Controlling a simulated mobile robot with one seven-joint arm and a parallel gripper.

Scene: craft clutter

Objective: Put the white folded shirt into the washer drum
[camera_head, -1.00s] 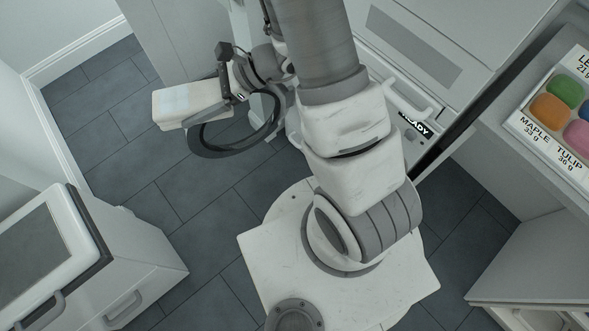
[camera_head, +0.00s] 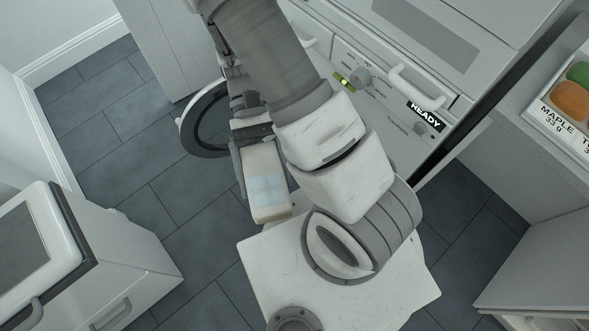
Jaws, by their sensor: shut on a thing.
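The white folded shirt (camera_head: 266,186) is a cream-white block with a pale blue patch, left of centre in the head view. My gripper (camera_head: 262,162) is shut on it, and the shirt is off the floor, its free end pointing down the picture. The washer (camera_head: 385,92) stands at the top, partly covered by my arm. Its round door (camera_head: 190,125), a dark ring with a pale rim, is swung open to the left, just beyond my gripper. The drum opening is hidden behind my arm.
A white cabinet (camera_head: 140,258) with a framed top stands at lower left. A counter at right bears a tray (camera_head: 545,118) of coloured pieces. Dark tiled floor (camera_head: 115,130) is free between the left wall and the washer door. A READY label (camera_head: 426,116) shows on the washer front.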

